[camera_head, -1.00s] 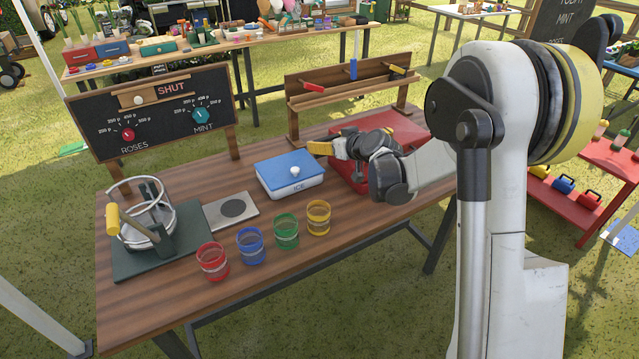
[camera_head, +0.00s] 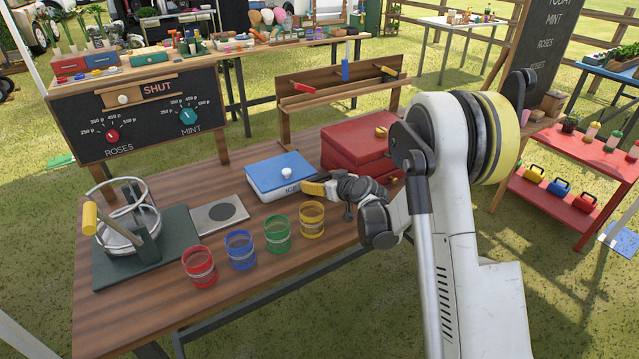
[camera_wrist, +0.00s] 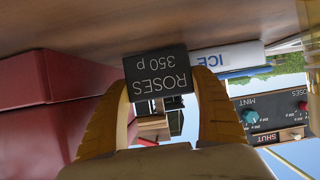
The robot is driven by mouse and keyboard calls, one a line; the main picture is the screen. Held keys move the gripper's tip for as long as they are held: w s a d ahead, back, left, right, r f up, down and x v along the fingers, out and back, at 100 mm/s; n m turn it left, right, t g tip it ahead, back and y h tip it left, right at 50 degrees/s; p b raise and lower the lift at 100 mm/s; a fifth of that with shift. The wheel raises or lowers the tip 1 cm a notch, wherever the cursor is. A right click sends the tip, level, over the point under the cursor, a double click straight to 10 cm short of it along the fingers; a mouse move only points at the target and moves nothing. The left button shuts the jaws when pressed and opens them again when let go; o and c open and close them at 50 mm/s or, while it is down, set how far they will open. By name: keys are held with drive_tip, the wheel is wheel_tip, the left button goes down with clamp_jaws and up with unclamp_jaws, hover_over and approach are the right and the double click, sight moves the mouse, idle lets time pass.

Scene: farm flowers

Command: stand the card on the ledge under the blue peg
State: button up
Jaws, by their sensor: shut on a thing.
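My gripper (camera_wrist: 157,95) is shut on a small black card (camera_wrist: 158,75) reading "ROSES 350 p", which shows upside down between the yellow fingers in the wrist view. In the head view my gripper (camera_head: 306,188) is at the right front of the ICE box, and the card cannot be made out there. The blue peg (camera_head: 345,70) stands out at the middle of a wooden rack at the back of the table. The ledge (camera_head: 335,94) runs along the rack below it. The card is well apart from the ledge.
Several coloured glasses, one yellow (camera_head: 312,220), stand in front.

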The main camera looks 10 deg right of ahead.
drive_tip(key=shift+f, duration=0.1)
drive_tip(key=o, duration=1.2)
